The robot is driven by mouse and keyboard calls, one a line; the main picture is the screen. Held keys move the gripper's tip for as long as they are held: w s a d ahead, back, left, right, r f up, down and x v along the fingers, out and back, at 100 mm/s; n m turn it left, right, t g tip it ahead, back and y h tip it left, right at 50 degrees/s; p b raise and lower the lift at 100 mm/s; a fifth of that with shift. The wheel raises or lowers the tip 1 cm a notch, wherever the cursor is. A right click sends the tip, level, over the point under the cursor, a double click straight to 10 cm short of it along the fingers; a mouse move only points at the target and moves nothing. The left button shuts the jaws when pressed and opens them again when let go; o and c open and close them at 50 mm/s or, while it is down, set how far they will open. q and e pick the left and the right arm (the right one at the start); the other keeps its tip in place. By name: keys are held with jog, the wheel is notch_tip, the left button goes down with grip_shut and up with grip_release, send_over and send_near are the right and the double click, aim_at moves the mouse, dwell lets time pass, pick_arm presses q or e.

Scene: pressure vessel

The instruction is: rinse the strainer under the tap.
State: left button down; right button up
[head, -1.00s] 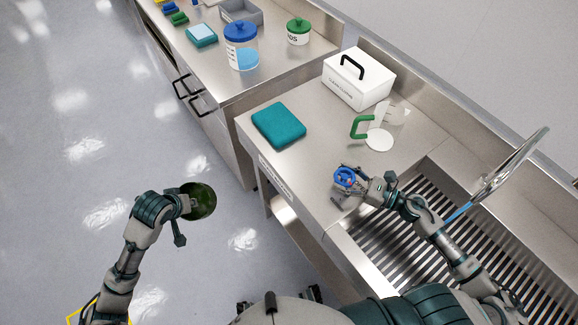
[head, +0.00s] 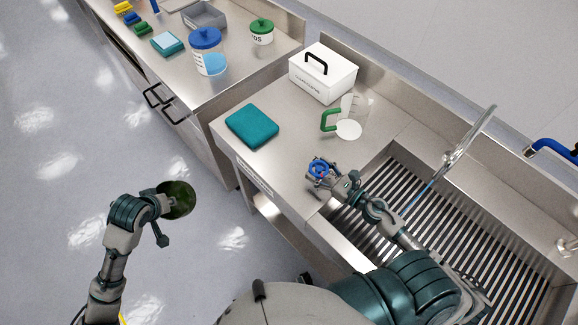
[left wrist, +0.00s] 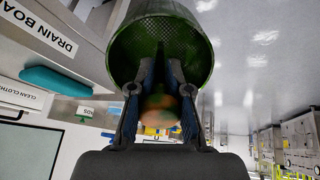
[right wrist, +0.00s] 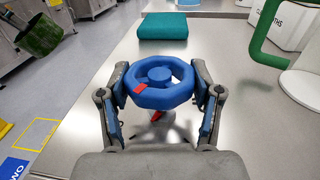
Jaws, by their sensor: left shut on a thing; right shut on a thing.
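The strainer (head: 180,198) is a dark green mesh basket, held out over the floor at the left. My left gripper (head: 168,206) is shut on it; in the left wrist view the strainer (left wrist: 160,45) fills the space beyond the fingers, its mesh coated green. The chrome tap (head: 468,140) arches over the sink at the right. A thin blue streak (head: 420,198), apparently running water, drops from it near my right forearm. My right gripper (head: 326,178) is over the drain board, shut on a blue handwheel (right wrist: 160,84) with a red mark.
The ribbed sink (head: 480,235) lies at the right, with a blue handle (head: 555,150) beyond. On the drain board (head: 270,175) are a teal cloth (head: 252,127), a green-handled clear jug (head: 350,128) and a white box (head: 322,75). Floor around the strainer is clear.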

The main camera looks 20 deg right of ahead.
jog(key=shift+f, duration=0.15)
jog(key=o, duration=1.1)
jog(key=shift+s, duration=0.1)
jog(key=shift+o, duration=0.2)
jog(key=shift+d, duration=0.1)
jog(key=v, duration=0.7)
jog(key=shift+s+d, duration=0.15)
